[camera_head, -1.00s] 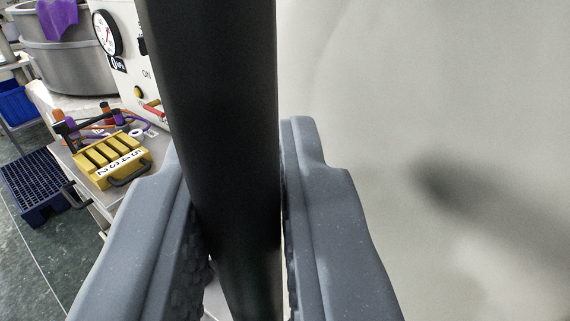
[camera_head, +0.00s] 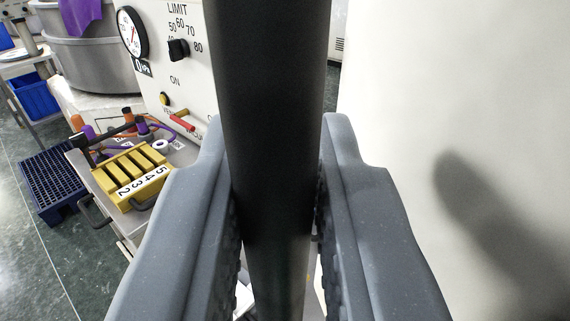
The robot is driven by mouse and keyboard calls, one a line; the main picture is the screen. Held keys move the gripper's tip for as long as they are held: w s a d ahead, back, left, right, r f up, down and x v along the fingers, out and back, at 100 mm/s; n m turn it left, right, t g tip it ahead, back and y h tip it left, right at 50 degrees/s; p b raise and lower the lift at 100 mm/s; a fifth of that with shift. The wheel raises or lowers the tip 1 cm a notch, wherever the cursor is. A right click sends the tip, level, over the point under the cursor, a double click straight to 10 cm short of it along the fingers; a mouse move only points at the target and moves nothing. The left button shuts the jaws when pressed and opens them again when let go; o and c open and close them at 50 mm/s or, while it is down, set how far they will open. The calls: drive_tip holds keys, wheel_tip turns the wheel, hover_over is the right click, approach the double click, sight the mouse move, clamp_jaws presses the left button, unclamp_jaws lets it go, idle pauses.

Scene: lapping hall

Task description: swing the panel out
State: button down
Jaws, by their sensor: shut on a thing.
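A thick black upright bar (camera_head: 268,90), which looks like the panel's handle, runs from the top to the bottom of the view. My gripper (camera_head: 278,215) is shut on this bar, with one grey finger on each side of it. A large plain off-white surface (camera_head: 440,90), which looks like the panel, fills the right side behind the right finger. A dark blurred shadow lies on it. The bar's ends and the panel's hinge are out of view.
Left of the bar stands a white control box (camera_head: 180,75) with a gauge (camera_head: 131,32), a knob (camera_head: 179,49) and a red lever (camera_head: 182,121). A yellow numbered block (camera_head: 132,175) sits on a bench.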

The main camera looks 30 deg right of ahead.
drive_tip(key=shift+w+a+f, duration=0.2)
drive_tip(key=shift+a+f, duration=0.3)
drive_tip(key=shift+a, duration=0.05)
drive_tip(key=c, duration=1.5)
unclamp_jaws()
drive_tip(key=shift+w, duration=0.1)
drive_tip(key=shift+o, duration=0.2)
drive_tip(key=shift+d+r, duration=0.2)
drive_tip(key=shift+d, duration=0.15)
drive_tip(key=shift+d+r, duration=0.1)
drive_tip(key=shift+d, duration=0.05)
drive_tip(key=shift+s, duration=0.25)
